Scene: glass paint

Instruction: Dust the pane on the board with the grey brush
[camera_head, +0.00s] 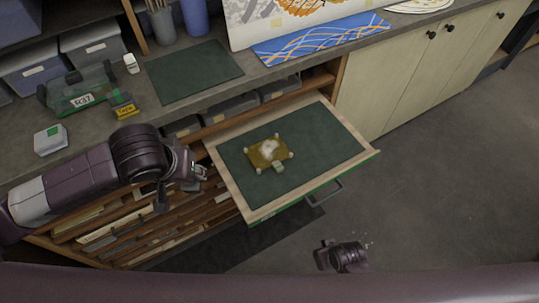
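An amber-brown pane (264,155) with a whitish patch in its middle and small pale pieces at its corners lies on the green-topped pull-out board (325,150). A small pale grey-green piece (278,166) sits at its near edge. My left gripper (198,174) is beside the board's left edge, apart from the pane; its fingers are too small and dark to read. My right gripper (345,256) shows only in part, low in the view, in front of the board and away from it. I cannot make out the grey brush for sure; thin handles stand in a pot (162,26) at the back.
On the bench are a dark green mat (193,72), a green-framed carrier (80,95), a small yellow-labelled box (124,107), a white bottle (131,63) and a white box (50,140). A blue patterned sheet (320,40) lies behind. Open floor is on the right.

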